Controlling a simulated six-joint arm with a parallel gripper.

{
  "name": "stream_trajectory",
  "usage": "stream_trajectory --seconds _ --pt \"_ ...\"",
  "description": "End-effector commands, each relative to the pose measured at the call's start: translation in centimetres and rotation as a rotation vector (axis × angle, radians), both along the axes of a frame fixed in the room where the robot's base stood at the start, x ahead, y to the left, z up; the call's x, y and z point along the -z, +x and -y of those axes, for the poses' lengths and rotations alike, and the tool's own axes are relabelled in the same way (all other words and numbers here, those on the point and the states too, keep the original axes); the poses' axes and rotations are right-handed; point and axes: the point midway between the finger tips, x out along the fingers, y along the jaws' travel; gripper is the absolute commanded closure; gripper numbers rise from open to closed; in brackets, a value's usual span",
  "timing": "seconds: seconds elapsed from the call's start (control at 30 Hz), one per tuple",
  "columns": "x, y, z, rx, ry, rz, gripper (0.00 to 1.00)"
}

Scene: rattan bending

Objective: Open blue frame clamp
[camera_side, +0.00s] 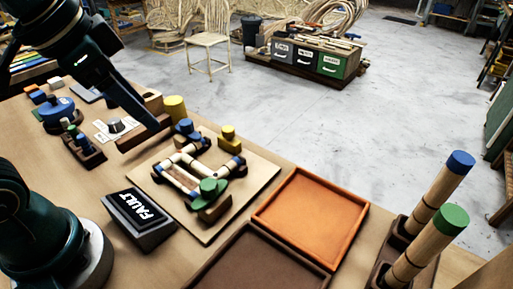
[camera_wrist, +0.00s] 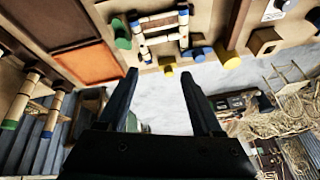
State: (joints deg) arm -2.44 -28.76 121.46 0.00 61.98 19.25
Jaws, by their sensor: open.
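The blue frame clamp (camera_side: 184,127) sits at the far left corner of the wooden frame (camera_side: 176,178), on a pale board. In the wrist view the blue clamp (camera_wrist: 190,52) is at the frame's right end. I cannot tell whether it is open or shut. A green clamp (camera_side: 208,187) is at the near corner and a yellow clamp (camera_side: 229,134) at the far side. My gripper (camera_wrist: 160,84) is open and empty, its two fingers apart from the clamps. In the side view my gripper (camera_side: 150,122) hangs left of the blue clamp.
A box marked FAULT (camera_side: 140,212) stands left of the board. An orange tray (camera_side: 312,214) and a brown tray (camera_side: 256,262) lie to the right. Posts with blue and green caps (camera_side: 440,205) stand at the right edge. A yellow cylinder (camera_side: 175,107) stands behind the board.

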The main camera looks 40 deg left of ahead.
Motion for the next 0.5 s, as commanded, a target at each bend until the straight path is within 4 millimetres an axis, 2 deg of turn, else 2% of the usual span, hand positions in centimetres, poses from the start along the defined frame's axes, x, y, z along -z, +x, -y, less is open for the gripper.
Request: stream_trajectory --seconds 0.1,0.23,0.37,0.5 --pt "-0.8 2.8 -1.0 0.05 0.035 -0.059 0.33" --pt "-0.8 5.9 -2.4 0.099 0.062 -0.128 0.33" --pt "0.1 8.9 -4.0 0.134 0.073 -0.199 0.33" --pt "2.3 11.6 -6.1 0.153 0.067 -0.278 0.33"
